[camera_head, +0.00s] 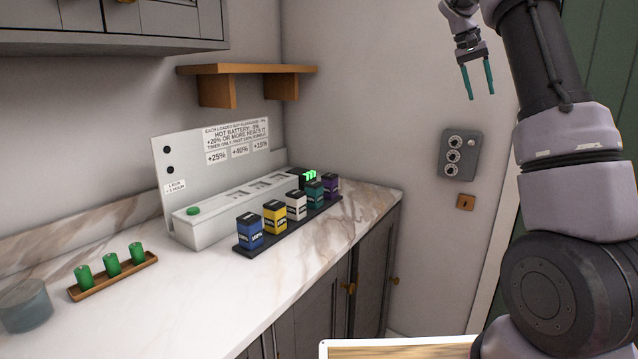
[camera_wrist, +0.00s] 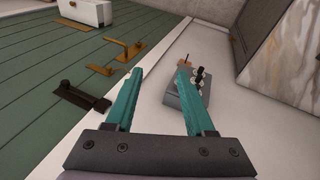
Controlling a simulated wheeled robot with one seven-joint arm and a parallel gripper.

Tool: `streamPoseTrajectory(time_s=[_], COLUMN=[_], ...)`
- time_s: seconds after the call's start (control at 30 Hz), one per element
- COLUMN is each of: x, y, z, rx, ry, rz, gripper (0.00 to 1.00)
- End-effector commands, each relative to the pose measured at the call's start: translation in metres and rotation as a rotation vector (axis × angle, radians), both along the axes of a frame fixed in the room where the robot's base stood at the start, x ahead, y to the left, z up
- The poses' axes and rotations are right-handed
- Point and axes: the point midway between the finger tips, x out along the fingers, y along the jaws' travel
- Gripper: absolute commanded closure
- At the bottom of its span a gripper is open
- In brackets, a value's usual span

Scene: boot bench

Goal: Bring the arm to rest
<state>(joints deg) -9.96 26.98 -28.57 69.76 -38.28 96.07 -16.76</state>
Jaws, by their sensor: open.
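My gripper (camera_head: 478,80) hangs high at the upper right of the head view, its two teal fingers pointing down. The fingers are apart with nothing between them. In the wrist view my gripper (camera_wrist: 158,92) shows both fingers spread and empty. It is in the air, well above and to the right of the marble counter (camera_head: 215,290), touching nothing that I can see. The upper part of my arm rises along the right side of the head view.
A grey device (camera_head: 235,205) stands on the counter behind a dark tray (camera_head: 250,247) of several coloured blocks. A wooden tray (camera_head: 112,283) holds three green cylinders, near a grey cup (camera_head: 25,306). A wall panel with dials (camera_head: 459,153) and a wooden shelf (camera_head: 245,69) are on the walls.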

Motion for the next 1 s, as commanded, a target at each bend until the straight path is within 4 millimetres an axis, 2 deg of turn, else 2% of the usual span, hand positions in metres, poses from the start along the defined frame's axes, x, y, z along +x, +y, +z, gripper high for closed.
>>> streamPoseTrajectory(time_s=[0.03, 0.27, 0.5, 0.67, 0.8, 0.9, 1.0], x=[-0.020, -0.100, -0.193, -0.258, -0.307, -0.332, -0.346], y=[0.005, 0.048, 0.110, 0.152, 0.182, 0.195, 0.202], z=[0.008, 0.025, 0.028, 0.015, -0.006, -0.022, -0.033], rx=[0.053, 0.256, 0.409, 0.478, 0.511, 0.520, 0.524], ry=[-0.033, -0.182, -0.340, -0.442, -0.520, -0.559, -0.585], rz=[0.010, 0.076, 0.149, 0.188, 0.210, 0.218, 0.221], gripper=[0.46, 0.46, 0.46, 0.46, 0.46, 0.46, 0.46])
